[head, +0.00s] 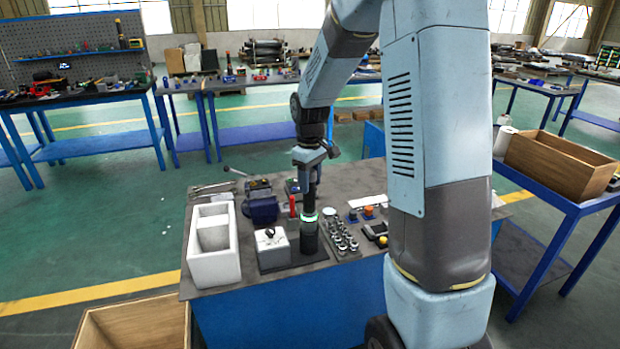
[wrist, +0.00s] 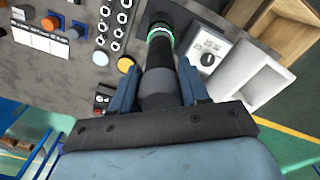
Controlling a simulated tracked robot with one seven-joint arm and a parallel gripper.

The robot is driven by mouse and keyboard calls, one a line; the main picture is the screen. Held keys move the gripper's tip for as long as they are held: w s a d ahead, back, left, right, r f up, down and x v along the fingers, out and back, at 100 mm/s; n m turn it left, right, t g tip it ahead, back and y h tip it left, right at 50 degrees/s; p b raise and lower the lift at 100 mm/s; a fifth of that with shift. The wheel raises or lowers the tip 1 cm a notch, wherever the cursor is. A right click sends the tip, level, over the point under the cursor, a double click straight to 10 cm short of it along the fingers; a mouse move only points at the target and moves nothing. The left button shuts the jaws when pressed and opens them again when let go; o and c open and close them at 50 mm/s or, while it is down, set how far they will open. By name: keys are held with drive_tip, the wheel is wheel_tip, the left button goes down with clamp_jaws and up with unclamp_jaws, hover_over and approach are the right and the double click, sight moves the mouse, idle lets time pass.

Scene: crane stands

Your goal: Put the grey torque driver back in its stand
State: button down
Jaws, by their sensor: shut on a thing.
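The torque driver (head: 309,200) is a dark grey cylinder, upright in the head view. My gripper (head: 309,176) is shut on its upper part. In the wrist view, the driver (wrist: 158,88) runs between the two blue fingers of my gripper (wrist: 160,92). A bright green and white ring shows at the driver's lower end. Below the ring is a black upright cylinder (head: 309,241), which looks like the stand, on a dark base plate. Driver and cylinder are in line at the ring. I cannot tell how deep the driver sits, or whether the ring belongs to driver or stand.
A white box with a knob (head: 272,248) stands close left of the cylinder, and a white open bin (head: 214,262) is farther left. A rack of metal sockets (head: 341,236) is close on the right. A blue vise (head: 262,208) and a red tool (head: 293,206) stand behind.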

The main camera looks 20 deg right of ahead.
drive_tip(key=shift+f, duration=1.15)
drive_tip(key=shift+c, duration=2.4)
unclamp_jaws()
drive_tip(key=shift+f, duration=0.1)
drive_tip(key=shift+r, duration=2.55)
drive_tip(key=shift+r, duration=0.1)
wheel_tip(320, 180, up, 14)
drive_tip(key=shift+f, duration=0.2)
